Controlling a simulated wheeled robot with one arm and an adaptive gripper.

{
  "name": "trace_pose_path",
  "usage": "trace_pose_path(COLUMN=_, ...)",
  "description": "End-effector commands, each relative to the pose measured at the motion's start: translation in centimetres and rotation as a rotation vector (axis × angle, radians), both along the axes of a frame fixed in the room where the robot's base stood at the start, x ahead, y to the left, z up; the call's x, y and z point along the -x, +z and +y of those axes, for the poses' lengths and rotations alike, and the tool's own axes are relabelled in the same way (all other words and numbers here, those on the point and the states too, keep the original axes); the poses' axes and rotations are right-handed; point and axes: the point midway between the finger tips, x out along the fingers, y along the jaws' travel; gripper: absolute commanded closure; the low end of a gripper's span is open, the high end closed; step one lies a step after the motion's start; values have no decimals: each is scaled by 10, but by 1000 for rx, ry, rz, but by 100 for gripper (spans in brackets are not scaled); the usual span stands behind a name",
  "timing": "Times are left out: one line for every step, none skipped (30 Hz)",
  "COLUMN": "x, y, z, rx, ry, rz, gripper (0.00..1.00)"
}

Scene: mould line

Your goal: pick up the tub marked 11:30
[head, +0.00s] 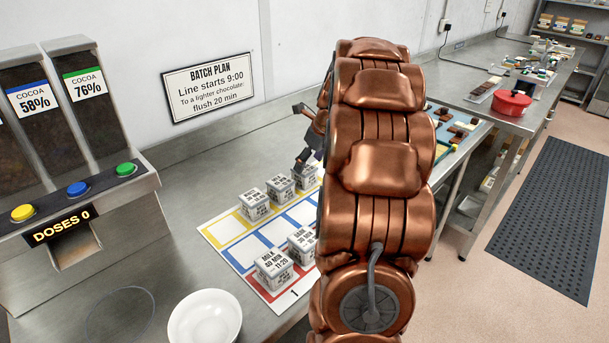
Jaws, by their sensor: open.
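Several small white tubs with black print stand on a white mat (237,255) with yellow, blue and red outlined cells. The front tub (274,269) in the red row seems to read milk, 11:20. Another tub (302,245) stands behind it to the right. In the yellow row are a tub (255,205), a tub (280,190) and a farther tub (304,177). Their times are too small to read, so I cannot tell which is 11:30. My gripper (308,159) is open, just above the farther yellow-row tub. My copper arm hides the mat's right part.
A cocoa dispenser (100,215) with coloured buttons stands at left, its display reading doses 0. A white bowl (205,318) sits at the counter's front. A batch plan sign (210,87) hangs on the wall. A red pot (511,103) stands on the far right counter.

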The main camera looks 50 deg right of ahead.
Motion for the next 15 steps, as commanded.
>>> trace_pose_path(x=-1, y=-3, z=1, rx=-1, ry=2, rz=1, gripper=27)
trace_pose_path(x=-2, y=-4, z=1, rx=-1, ry=2, rz=1, gripper=27)
trace_pose_path(x=-3, y=-5, z=1, rx=0, ry=2, rz=1, gripper=27)
trace_pose_path(x=-3, y=-7, z=0, rx=0, ry=2, rz=1, gripper=27)
trace_pose_path(x=-5, y=-9, z=0, rx=0, ry=2, rz=1, gripper=27)
trace_pose_path(x=-6, y=-12, z=0, rx=1, ry=3, rz=0, gripper=27)
trace_pose_path(x=-8, y=-15, z=-1, rx=2, ry=4, rz=0, gripper=27)
trace_pose_path(x=-10, y=-19, z=-1, rx=2, ry=4, rz=0, gripper=27)
trace_pose_path(x=-12, y=-24, z=-1, rx=1, ry=5, rz=1, gripper=27)
trace_pose_path(x=-13, y=-28, z=-1, rx=0, ry=5, rz=2, gripper=27)
trace_pose_path(x=-15, y=-32, z=-2, rx=0, ry=5, rz=2, gripper=27)
trace_pose_path(x=-17, y=-38, z=-2, rx=1, ry=5, rz=1, gripper=27)
trace_pose_path(x=-19, y=-41, z=-2, rx=2, ry=5, rz=1, gripper=27)
trace_pose_path(x=-20, y=-44, z=-2, rx=3, ry=4, rz=1, gripper=27)
trace_pose_path(x=-21, y=-47, z=-2, rx=3, ry=4, rz=0, gripper=27)
